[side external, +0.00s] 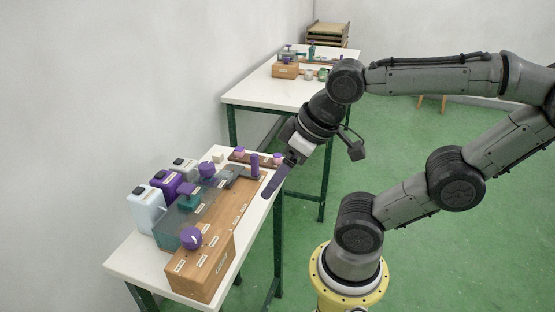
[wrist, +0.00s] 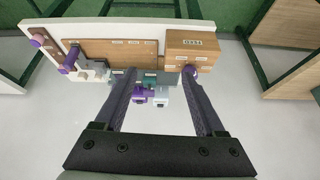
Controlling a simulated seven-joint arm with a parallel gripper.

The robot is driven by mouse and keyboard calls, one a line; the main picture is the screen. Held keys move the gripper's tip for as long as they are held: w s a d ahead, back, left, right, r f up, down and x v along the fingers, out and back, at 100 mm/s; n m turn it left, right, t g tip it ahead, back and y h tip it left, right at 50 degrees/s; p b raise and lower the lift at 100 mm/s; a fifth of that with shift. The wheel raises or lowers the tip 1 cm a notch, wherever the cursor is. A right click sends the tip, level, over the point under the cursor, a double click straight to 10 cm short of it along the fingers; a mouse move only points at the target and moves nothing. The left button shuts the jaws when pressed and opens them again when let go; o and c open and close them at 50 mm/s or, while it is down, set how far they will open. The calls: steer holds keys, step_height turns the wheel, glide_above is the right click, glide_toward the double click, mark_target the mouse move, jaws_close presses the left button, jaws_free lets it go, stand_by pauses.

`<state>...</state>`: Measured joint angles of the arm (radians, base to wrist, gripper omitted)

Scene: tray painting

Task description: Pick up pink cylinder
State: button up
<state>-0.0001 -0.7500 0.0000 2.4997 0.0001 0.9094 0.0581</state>
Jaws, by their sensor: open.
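An upright purple cylinder (side external: 255,166) stands at the far end of the near table, and appears to be the purple rod (wrist: 70,58) at left in the wrist view. A pinkish-purple knob (side external: 239,152) and a similar one (side external: 277,158) sit on a dark brown strip beside it. My gripper (side external: 268,194) is open and empty, above the table's right edge in the side view. In the wrist view its fingers (wrist: 158,75) are spread wide; the right fingertip overlaps a purple ball knob (wrist: 189,69).
A wooden box (side external: 203,265) with a purple ball knob stands at the table's near end. White (side external: 146,212) and purple (side external: 166,186) jugs line the left side by a teal translucent box (side external: 176,228). A second white table (side external: 255,92) stands behind.

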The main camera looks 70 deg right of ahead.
steer(key=w+d+r+m, duration=0.4)
steer(key=w+r+m, duration=0.3)
steer(key=w, duration=0.1)
steer(key=w+d+m+g+h, duration=0.1)
steer(key=w+d+m+g, duration=0.1)
steer(key=w+d+m, duration=0.45)
steer(key=m+g+y, duration=0.1)
steer(key=m+g, duration=0.3)
steer(key=m, duration=0.2)
glide_above(278, 155)
steer(key=f, duration=2.1)
steer(key=shift+w+d+f, duration=0.1)
steer(key=shift+d+f, duration=0.05)
steer(key=shift+d, duration=0.1)
steer(key=shift+a+f, duration=0.2)
steer(key=shift+f, duration=2.55)
